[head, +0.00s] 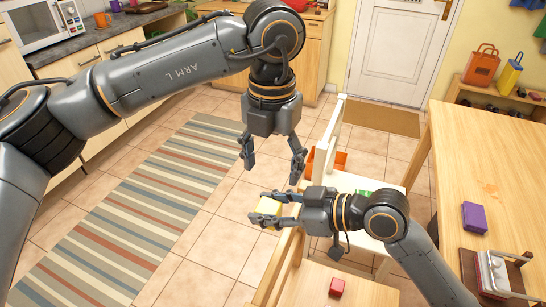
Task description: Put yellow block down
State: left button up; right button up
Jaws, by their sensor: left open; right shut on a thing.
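The yellow block (268,208) is between the fingers of my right gripper (270,207), which is shut on it. The fingers cover part of the block. It is held up beside the wooden chair's backrest, with tiled floor behind it in the picture. My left gripper (271,158) is open and empty, pointing down, above and slightly behind the yellow block in the head view.
A wooden chair (300,290) carries a red block (337,286). Another chair (350,183) stands behind my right gripper, with a green thing on its seat. The table (480,140) at right holds a purple block (474,217) and a metal appliance (492,272). A striped rug (140,215) lies left.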

aim_at(272, 203)
pick_arm(q)
notch_tip(272, 203, down, 11)
jog(key=shift+r, duration=0.15)
dwell(0.4)
jog(key=c, duration=1.2)
pick_arm(e)
jog(key=o, duration=1.2)
pick_arm(q)
jog(key=shift+c, duration=0.2)
pick_arm(e)
jog(key=shift+d, duration=0.1)
